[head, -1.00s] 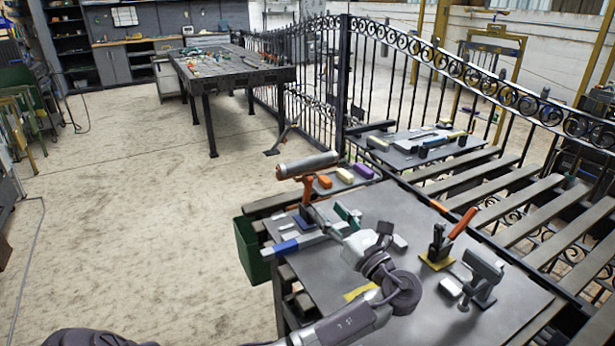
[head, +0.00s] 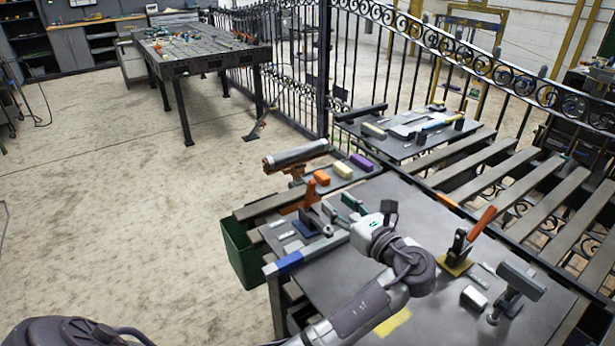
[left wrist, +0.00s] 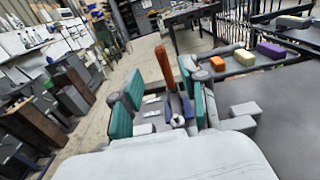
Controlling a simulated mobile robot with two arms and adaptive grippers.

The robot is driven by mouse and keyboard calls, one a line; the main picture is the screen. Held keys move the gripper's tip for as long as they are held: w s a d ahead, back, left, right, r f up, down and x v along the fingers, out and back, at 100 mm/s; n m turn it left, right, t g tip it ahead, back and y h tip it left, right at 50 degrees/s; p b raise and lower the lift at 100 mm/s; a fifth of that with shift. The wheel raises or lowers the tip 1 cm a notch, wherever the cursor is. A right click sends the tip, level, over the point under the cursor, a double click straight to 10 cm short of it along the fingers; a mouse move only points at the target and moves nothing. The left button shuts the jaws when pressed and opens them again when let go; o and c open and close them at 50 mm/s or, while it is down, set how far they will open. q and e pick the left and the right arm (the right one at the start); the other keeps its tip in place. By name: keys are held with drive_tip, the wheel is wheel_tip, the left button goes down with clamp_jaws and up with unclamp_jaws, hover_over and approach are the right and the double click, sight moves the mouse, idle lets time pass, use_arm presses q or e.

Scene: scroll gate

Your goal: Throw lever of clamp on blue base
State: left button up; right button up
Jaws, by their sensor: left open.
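The clamp with the orange lever (head: 309,194) stands on a blue base (head: 304,228) near the left edge of the grey table (head: 400,215). Its lever points up. My left gripper (head: 346,207) is just right of this clamp, with teal finger pads, partly hidden by its own wrist. In the left wrist view the open fingers (left wrist: 166,105) frame the upright orange lever (left wrist: 164,68) and the clamp's metal parts. I see no clear contact between fingers and lever. My right gripper is not in view.
A second clamp with a red-orange lever (head: 482,222) stands on a yellow base (head: 456,265) to the right. A hammer-shaped tool (head: 520,282) is near the front right. A green bin (head: 240,252) hangs at the table's left. Coloured blocks (head: 342,169) lie behind.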

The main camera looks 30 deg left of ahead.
sight(315, 184)
use_arm(q)
drive_tip(key=x, duration=0.6)
drive_tip(key=shift+r+p, duration=0.1)
drive_tip(key=shift+p, duration=0.25)
drive_tip(key=x, duration=0.4)
drive_tip(key=shift+w+a+p, duration=0.2)
drive_tip(key=shift+a+p, duration=0.1)
drive_tip(key=shift+a, duration=0.35)
drive_tip(key=shift+c, duration=0.5)
clamp_jaws()
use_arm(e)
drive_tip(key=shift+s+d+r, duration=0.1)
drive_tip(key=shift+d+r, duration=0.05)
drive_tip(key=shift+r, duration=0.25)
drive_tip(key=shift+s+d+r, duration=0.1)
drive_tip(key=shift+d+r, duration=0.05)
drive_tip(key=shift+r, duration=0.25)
